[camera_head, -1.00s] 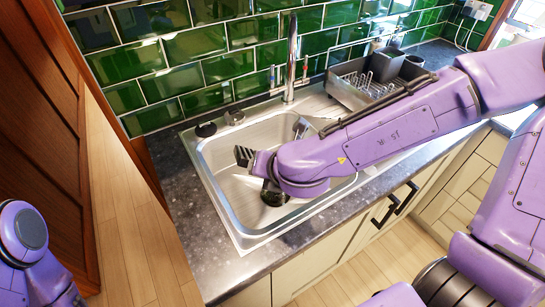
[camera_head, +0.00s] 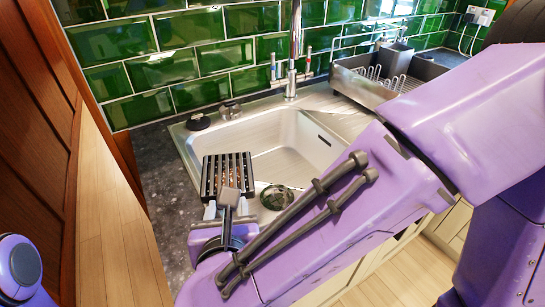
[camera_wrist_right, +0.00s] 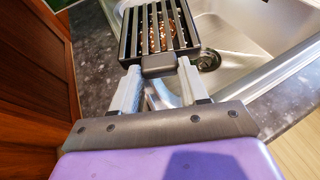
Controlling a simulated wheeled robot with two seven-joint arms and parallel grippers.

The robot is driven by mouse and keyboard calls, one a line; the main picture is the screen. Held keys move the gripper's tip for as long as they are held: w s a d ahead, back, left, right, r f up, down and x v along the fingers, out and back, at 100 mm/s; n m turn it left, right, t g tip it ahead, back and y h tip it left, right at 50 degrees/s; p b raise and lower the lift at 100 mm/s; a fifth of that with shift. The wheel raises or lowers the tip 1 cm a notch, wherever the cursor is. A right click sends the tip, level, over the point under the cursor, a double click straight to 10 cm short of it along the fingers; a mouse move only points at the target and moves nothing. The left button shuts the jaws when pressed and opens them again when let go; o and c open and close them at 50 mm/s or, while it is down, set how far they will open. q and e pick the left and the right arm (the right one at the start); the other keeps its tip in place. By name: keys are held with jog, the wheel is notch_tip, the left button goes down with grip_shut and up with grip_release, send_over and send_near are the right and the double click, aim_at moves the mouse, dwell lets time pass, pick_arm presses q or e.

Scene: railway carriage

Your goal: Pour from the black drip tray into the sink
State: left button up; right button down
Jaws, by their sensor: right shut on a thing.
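The black drip tray (camera_head: 228,174) has a slatted top and a short handle. My right gripper (camera_head: 226,210) is shut on its handle, which also shows in the right wrist view (camera_wrist_right: 158,65). The tray is held over the left front part of the steel sink (camera_head: 262,137), with its slats facing up toward the head camera. Something brown and glossy shows between the slats (camera_wrist_right: 160,35). The dark round drain (camera_head: 276,197) is to the right of the tray. Of my left arm only a purple part shows at the lower left; its gripper is out of view.
A tap (camera_head: 294,60) rises behind the sink. A dish rack (camera_head: 375,82) stands on the right. Dark worktop (camera_head: 165,185) borders the sink on the left, near a brown wooden panel (camera_head: 35,130). The sink basin right of the tray is clear.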

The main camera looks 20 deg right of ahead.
jog(key=shift+d, duration=0.15)
jog(key=shift+r+p, duration=0.3)
jog(key=shift+r, duration=0.15)
notch_tip(320, 180, up, 2)
jog(key=shift+r+p, duration=0.1)
jog(key=shift+p, duration=0.6)
